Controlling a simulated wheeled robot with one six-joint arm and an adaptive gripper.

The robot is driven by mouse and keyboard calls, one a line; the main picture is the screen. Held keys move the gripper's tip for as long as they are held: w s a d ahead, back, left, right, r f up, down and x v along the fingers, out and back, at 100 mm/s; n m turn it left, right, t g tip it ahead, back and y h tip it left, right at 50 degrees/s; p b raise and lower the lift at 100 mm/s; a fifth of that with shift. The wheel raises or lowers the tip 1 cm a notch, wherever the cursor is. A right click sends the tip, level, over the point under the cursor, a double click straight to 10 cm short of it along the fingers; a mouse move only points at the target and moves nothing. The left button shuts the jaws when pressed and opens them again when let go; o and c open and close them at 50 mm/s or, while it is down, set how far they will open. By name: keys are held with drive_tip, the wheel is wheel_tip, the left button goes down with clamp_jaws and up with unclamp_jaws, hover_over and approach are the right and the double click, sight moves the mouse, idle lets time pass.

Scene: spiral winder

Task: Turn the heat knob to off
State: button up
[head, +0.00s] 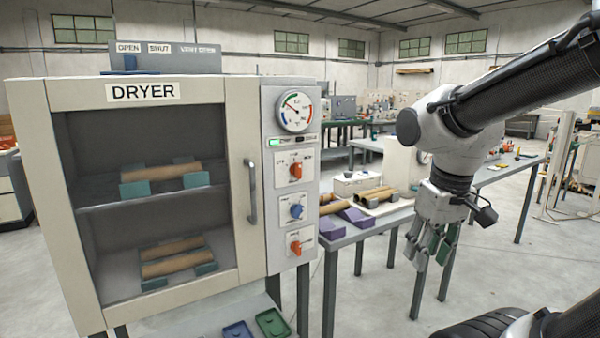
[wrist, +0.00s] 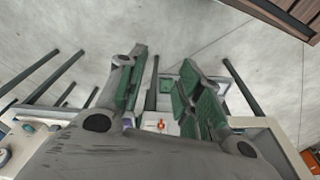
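The dryer's control panel (head: 291,232) carries three knobs in a column: an orange-red top knob (head: 295,171), a blue middle knob (head: 296,211) and an orange-red bottom knob (head: 295,247). Their labels are too small to read, so I cannot tell which is the heat knob or its setting. My gripper (head: 431,260) hangs fingers-down to the right of the panel, well apart from it. It is open and empty; in the wrist view its green-padded fingers (wrist: 162,75) stand apart. A small orange spot (wrist: 161,124) on a pale surface shows between them, possibly a knob.
The dryer (head: 165,291) has a closed glass door with a vertical handle (head: 252,190) beside the panel. A round gauge (head: 294,107) sits above the knobs. A table (head: 345,239) with brown tubes (head: 372,195) and purple blocks stands behind. Open floor (head: 490,260) lies to the right.

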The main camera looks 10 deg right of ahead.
drive_tip(key=w+a+f+n, duration=0.1)
drive_tip(key=w+a+f, duration=0.1)
drive_tip(key=w+f, duration=0.85)
drive_tip(key=n+t+y, duration=0.2)
drive_tip(key=t+y, duration=0.4)
drive_tip(key=t, duration=0.9)
approach(300, 171)
drive_tip(key=x, duration=1)
drive_tip(key=shift+s, duration=0.1)
clamp_jaws()
